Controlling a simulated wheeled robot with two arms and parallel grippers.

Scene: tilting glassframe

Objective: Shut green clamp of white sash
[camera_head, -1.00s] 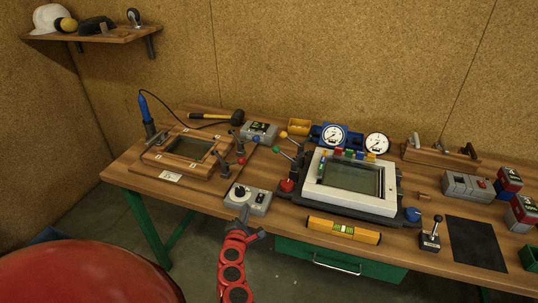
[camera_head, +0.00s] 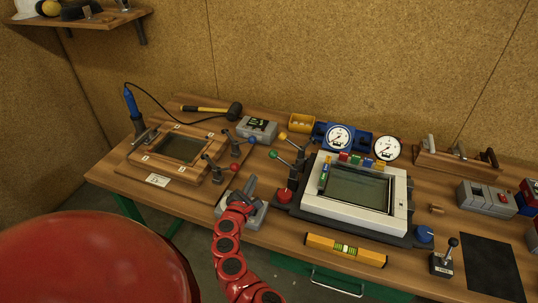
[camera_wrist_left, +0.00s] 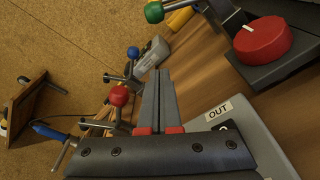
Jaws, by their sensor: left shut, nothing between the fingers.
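The white sash (camera_head: 312,197) is a pale frame around dark glass in a dark holder on the bench. The green clamp (camera_head: 273,154) is a lever with a green ball, at the sash's left side. Its handle leans up and left, away from the sash. In the left wrist view the green ball (camera_wrist_left: 154,12) is at the top edge. My left gripper (camera_head: 250,183) is shut and empty, over a grey control box, left of the sash and nearer me than the green ball. Its shut fingers (camera_wrist_left: 159,92) also show in the wrist view. My right gripper is out of view.
A yellow-ball lever (camera_head: 283,136) stands just behind the green one. A red knob (camera_head: 284,195) sits at the holder's left corner. A wooden frame (camera_head: 150,155) with red and blue levers lies left. A yellow level (camera_head: 345,250) lies in front of the sash.

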